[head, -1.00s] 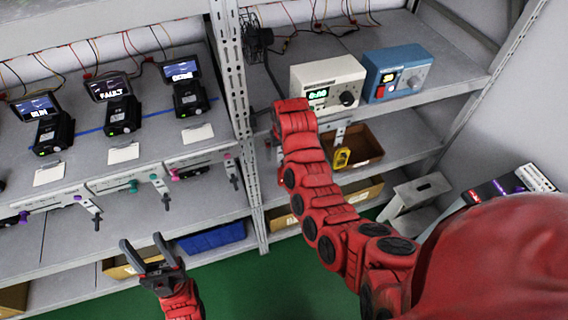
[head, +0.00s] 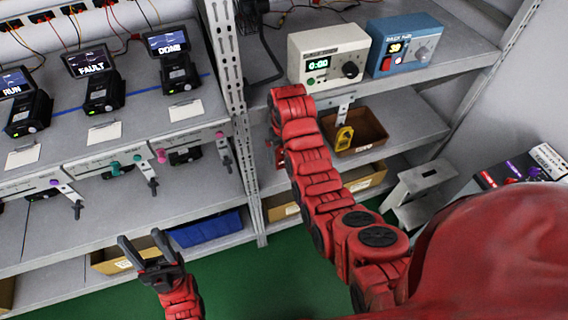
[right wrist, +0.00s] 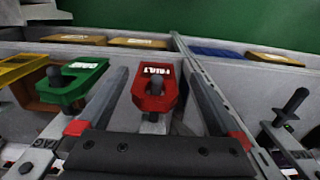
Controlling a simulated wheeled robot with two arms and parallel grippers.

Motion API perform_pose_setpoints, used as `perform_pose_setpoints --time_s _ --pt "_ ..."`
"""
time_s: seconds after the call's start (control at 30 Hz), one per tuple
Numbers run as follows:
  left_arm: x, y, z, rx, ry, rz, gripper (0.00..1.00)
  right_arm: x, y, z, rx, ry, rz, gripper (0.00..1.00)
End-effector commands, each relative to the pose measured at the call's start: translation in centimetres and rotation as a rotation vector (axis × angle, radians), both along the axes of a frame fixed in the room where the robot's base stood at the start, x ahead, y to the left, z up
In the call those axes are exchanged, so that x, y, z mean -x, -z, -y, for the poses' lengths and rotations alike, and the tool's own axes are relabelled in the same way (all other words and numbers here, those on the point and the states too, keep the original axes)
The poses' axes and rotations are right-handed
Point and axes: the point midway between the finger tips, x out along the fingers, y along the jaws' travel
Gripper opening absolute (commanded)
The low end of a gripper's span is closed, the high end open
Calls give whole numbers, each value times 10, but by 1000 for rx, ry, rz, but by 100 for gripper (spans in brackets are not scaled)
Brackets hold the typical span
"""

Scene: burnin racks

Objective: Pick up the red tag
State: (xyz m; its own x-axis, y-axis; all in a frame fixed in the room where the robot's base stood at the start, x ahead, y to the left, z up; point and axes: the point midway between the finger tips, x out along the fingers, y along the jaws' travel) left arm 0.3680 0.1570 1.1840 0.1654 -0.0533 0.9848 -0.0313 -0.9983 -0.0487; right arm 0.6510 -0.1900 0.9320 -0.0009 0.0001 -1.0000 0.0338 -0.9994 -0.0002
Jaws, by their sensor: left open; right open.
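The red tag (right wrist: 155,88) hangs on a dark peg in the right wrist view, with white lettering on its top edge. My right gripper (right wrist: 157,76) is open, with one finger on each side of the tag; I cannot tell whether either finger touches it. A green tag (right wrist: 75,82) hangs on another peg just left of the gripper. A yellow tag (right wrist: 18,68) is farther left and also shows in the head view (head: 344,138). In the head view my right arm mostly hides the right gripper and the red tag. My left gripper (head: 146,246) is open and empty, low in front of the left rack.
Metal racks hold display units (head: 103,88), a cream timer box (head: 328,55) and a blue box (head: 404,45). A rack upright (head: 224,75) stands left of my right arm. A brown bin (head: 368,134) and a grey step stool (head: 420,185) are to its right. Green floor is clear below.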

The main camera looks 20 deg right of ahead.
Motion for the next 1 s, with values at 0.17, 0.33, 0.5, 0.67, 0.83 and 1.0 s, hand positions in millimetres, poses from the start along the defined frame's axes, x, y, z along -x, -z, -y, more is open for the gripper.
perform_pose_setpoints --time_s 0.17,0.33,0.5,0.67,0.83,1.0 --pt "0 10 0 0 0 0 55 -2 9 1 1 0 0 100" --pt "0 9 0 0 0 -1 55 -6 17 3 0 0 -3 100" --pt "0 -4 0 0 0 0 55 -9 37 4 0 0 -3 100" --pt "0 -7 0 0 0 0 55 -10 51 4 0 0 1 100" --pt "0 -6 0 0 0 0 55 -10 52 4 0 0 3 100" --pt "0 -6 0 0 0 0 55 -10 52 4 0 0 2 75"
